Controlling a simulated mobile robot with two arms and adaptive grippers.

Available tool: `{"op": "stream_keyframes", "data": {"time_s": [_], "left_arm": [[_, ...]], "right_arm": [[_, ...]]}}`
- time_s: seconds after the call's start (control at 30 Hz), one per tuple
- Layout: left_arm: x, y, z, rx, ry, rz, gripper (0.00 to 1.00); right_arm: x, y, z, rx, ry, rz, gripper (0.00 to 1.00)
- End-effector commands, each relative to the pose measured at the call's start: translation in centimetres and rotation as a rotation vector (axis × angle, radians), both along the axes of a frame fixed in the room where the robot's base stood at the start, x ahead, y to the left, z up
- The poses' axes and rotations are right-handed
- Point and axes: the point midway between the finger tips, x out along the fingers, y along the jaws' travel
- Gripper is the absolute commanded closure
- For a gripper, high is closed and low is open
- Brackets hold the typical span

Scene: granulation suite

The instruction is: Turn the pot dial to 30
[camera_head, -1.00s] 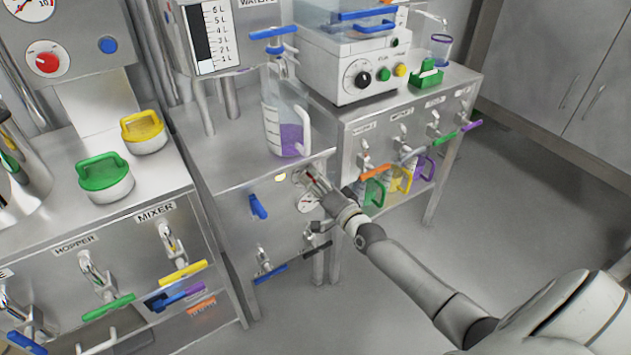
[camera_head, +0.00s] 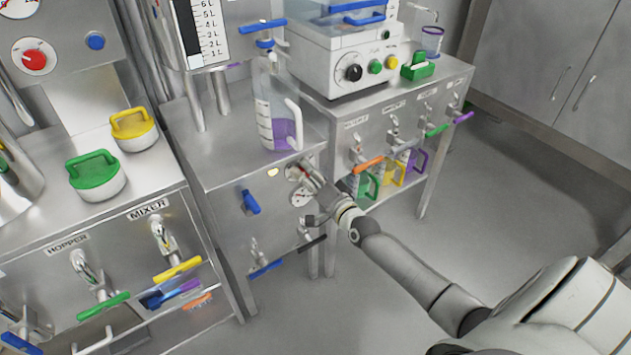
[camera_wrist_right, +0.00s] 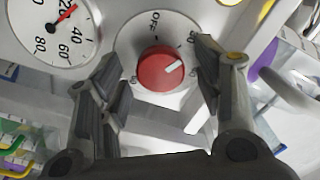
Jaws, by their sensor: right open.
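The pot dial is a red knob (camera_wrist_right: 158,70) on a round white face marked OFF at the top and 30 at the upper right. Its white pointer line aims right and slightly up in the wrist view, below the 30 mark. My right gripper (camera_wrist_right: 155,90) is open, with one finger on each side of the dial; whether either touches the knob cannot be told. My left gripper is not in view.
A gauge (camera_wrist_right: 52,30) with a red needle sits beside the dial. A jug with purple liquid (camera_head: 278,125) stands above on the cabinet top. A blue-handled valve (camera_head: 250,203) is left of the gripper. Open floor lies right.

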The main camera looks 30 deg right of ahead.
Motion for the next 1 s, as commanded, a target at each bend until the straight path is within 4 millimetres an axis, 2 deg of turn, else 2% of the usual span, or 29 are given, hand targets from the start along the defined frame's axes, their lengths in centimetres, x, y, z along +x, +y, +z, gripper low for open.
{"op": "stream_keyframes", "data": {"time_s": [0.17, 0.6, 0.8, 1.0], "left_arm": [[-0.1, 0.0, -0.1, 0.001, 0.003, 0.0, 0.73], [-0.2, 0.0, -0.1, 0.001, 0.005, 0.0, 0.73], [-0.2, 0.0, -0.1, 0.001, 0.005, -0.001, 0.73], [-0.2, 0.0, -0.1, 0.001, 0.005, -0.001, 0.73]], "right_arm": [[-1.8, 0.0, -0.1, 0.0, 0.003, 0.001, 0.4], [-9.6, -0.3, -0.1, -0.001, 0.004, 0.0, 0.4], [-11.4, -0.4, -0.1, -0.001, 0.001, -0.001, 0.4], [-11.9, -0.4, 0.0, 0.0, -0.001, -0.001, 0.4]]}}
